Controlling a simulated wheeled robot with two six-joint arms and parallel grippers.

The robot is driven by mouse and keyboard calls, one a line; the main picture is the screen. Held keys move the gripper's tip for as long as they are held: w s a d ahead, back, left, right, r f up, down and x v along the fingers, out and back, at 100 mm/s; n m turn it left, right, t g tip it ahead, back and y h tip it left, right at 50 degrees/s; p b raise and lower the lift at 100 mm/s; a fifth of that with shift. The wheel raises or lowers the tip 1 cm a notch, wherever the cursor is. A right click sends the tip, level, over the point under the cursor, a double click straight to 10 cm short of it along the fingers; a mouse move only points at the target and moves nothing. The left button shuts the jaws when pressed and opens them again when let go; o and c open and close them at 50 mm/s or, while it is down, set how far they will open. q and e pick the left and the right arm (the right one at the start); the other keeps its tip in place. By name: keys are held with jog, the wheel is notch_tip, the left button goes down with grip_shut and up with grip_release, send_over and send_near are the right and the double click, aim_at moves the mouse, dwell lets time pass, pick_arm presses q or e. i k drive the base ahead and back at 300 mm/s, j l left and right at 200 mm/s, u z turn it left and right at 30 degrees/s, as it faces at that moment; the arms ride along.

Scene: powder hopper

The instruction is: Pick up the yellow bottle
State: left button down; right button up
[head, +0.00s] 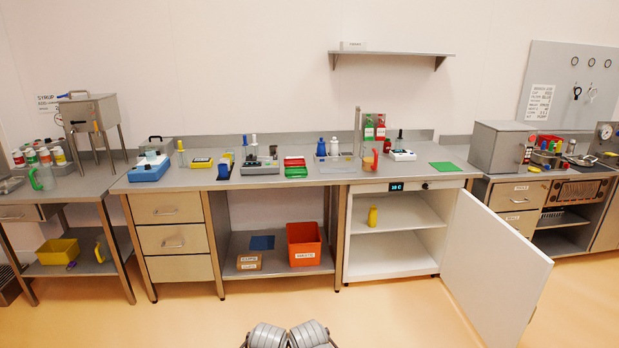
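A yellow bottle (373,215) stands upright on the upper shelf of the open white cabinet (404,247) under the right part of the bench, near the left wall of the compartment. Nothing blocks it from the front. Another yellow bottle-like object (99,252) is on the lower shelf of the far left table; its details are too small to tell. Neither of my grippers shows. Only grey rounded parts of my own arms appear at the bottom middle, far from the cabinet.
The cabinet door (493,268) is swung wide open to the right and stands out over the floor. An orange bin (304,244) and a cardboard box (249,262) sit on the bench's lower shelf. The floor (385,312) before the cabinet is clear.

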aim_at(373, 215)
jog(key=i+l+z, duration=0.1)
jog(key=i+z, duration=0.3)
jog(key=i, duration=0.2)
jog(key=i+j+z, duration=0.1)
jog(key=i+z, duration=0.3)
jog(key=i, duration=0.2)
jog(key=i+j+z, duration=0.25)
jog(key=i+z, duration=0.15)
jog(key=i, duration=0.2)
jog(key=i+l+z, duration=0.2)
jog(key=i+z, duration=0.2)
jog(key=i, duration=0.15)
jog(key=i+z, duration=0.45)
jog(key=i+j+z, duration=0.2)
jog(key=i+z, duration=0.2)
jog(key=i, duration=0.25)
jog(key=i+u, duration=0.35)
jog(key=u, duration=3.2)
